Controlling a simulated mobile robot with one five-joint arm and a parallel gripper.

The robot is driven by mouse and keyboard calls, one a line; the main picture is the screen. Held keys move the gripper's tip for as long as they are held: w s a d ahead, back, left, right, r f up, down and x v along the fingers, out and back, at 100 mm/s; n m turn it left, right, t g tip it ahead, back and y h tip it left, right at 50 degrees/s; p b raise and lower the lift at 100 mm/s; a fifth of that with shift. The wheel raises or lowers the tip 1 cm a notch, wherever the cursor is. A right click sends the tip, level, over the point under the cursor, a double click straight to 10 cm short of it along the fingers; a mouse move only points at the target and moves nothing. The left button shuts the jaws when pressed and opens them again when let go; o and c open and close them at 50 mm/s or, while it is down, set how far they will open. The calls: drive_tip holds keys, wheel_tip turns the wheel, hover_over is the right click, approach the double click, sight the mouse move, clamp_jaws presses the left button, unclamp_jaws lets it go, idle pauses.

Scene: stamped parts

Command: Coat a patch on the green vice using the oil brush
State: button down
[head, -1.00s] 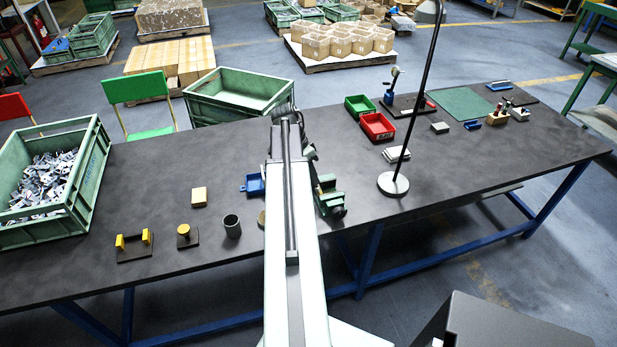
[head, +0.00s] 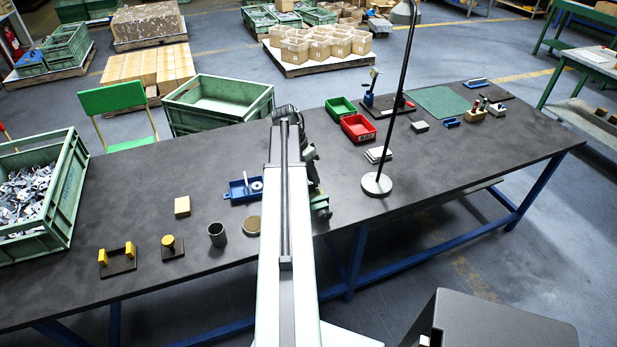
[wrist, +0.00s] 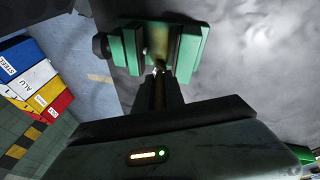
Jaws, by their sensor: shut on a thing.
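The green vice (head: 320,205) stands at the near edge of the dark bench, partly hidden by my arm. In the wrist view the green vice (wrist: 126,46) is at the top, with a dark knob at its left. My gripper (wrist: 158,84) points at it, shut on a thin, yellowish-brown handle, which I take for the oil brush (wrist: 158,94). The brush's tip is in front of or at the vice's middle; I cannot tell whether it touches. In the head view my arm hides the gripper and brush.
A blue tray (head: 236,190) with small parts, a dark cup (head: 217,235) and a tan block (head: 182,206) lie left of my arm. A lamp base (head: 377,184) and red bin (head: 358,128) stand to the right. Bench between vice and lamp is clear.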

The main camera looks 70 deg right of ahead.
wheel_tip(320, 180, up, 6)
drive_tip(key=p, duration=0.6)
wheel_tip(320, 180, up, 3)
drive_tip(key=p, duration=0.3)
drive_tip(key=shift+r, duration=0.15)
